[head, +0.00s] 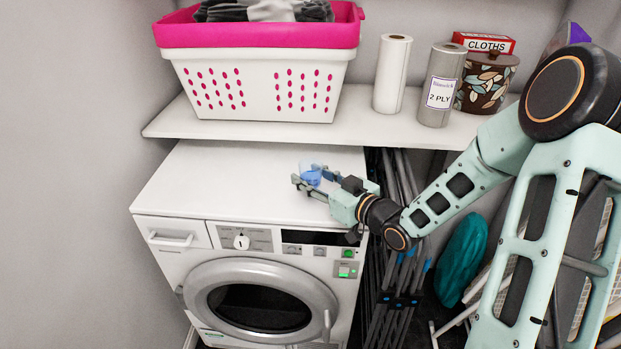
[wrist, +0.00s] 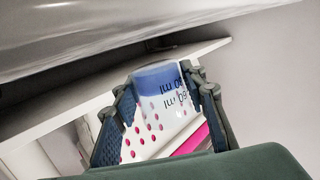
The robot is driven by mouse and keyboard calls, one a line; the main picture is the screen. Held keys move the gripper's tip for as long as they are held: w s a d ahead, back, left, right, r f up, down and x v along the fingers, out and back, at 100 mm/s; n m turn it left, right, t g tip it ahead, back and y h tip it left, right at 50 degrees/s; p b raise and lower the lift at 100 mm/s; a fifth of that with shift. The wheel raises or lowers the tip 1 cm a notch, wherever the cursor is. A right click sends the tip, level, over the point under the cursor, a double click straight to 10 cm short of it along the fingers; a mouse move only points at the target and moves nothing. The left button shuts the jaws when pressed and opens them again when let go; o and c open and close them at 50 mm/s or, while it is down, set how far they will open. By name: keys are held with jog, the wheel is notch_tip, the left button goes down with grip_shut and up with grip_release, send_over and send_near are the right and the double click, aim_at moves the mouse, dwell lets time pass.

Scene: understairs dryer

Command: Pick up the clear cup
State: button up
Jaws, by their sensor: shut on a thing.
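The clear cup (head: 310,172) is small and see-through with a blue tint, above the right part of the white dryer's top (head: 225,180). In the wrist view the cup (wrist: 158,76) shows a blue band and dark "60 ml" markings, and the laundry basket shows through it. My gripper (head: 313,179) reaches in from the right and is shut on the cup, one finger on each side. In the wrist view my gripper's fingers (wrist: 163,95) flank the cup. I cannot tell whether the cup's base touches the dryer top.
A shelf (head: 365,125) behind and above the dryer holds a pink-rimmed white laundry basket (head: 262,90), two paper rolls (head: 392,75), a patterned canister (head: 487,88) and a cloths box (head: 483,42). Folded racks (head: 400,260) stand right of the dryer. The dryer top's left is clear.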

jog(key=s+r+p, duration=1)
jog(key=s+p, duration=0.3)
jog(key=p, duration=0.7)
jog(key=shift+s, duration=0.3)
jog(key=shift+p, duration=0.45)
